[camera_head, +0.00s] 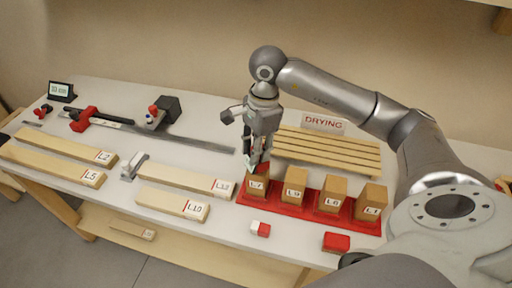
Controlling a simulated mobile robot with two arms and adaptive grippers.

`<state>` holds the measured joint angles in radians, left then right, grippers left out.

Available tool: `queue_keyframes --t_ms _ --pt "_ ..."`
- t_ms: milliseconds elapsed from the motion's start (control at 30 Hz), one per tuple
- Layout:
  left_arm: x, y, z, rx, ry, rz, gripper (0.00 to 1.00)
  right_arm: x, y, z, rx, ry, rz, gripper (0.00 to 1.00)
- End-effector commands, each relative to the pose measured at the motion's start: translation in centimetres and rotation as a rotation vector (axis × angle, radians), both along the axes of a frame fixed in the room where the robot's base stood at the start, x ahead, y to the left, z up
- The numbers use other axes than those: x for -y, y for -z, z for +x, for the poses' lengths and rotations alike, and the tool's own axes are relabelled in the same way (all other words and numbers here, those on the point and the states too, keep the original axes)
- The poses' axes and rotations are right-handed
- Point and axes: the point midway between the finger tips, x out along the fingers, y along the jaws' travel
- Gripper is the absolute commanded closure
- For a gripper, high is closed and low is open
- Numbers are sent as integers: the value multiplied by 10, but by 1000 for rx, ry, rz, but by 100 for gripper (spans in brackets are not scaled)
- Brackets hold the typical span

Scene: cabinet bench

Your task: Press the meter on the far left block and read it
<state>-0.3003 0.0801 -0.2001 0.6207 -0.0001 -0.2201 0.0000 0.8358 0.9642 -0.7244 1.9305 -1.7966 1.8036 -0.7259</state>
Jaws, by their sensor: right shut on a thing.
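The far left block (256,191) is a tan wooden block with a white label, the leftmost of several standing in a row in the red tray (287,209). My right gripper (258,158) points down directly over this block. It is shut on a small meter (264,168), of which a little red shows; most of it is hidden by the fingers. The meter is at the block's top; I cannot tell whether it touches. No reading can be made out on it. My left gripper is not in view.
Right of it stand more labelled blocks (294,185). Behind is a slatted rack (335,151) with a DRYING sign (324,123). Labelled boards (70,146), a red clamp (85,118) and a small display (60,90) are on the left. A red-and-white piece (261,229) and red box (336,242) lie in front.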

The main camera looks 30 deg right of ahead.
Motion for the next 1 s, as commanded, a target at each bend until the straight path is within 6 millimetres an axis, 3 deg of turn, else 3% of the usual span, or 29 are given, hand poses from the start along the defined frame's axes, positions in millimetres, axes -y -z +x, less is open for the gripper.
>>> queue_keyframes --t_ms 800,1000 --pt "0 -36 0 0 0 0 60 0 -67 1 5 1 1 100" --pt "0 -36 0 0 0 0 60 0 -70 1 4 0 0 100"
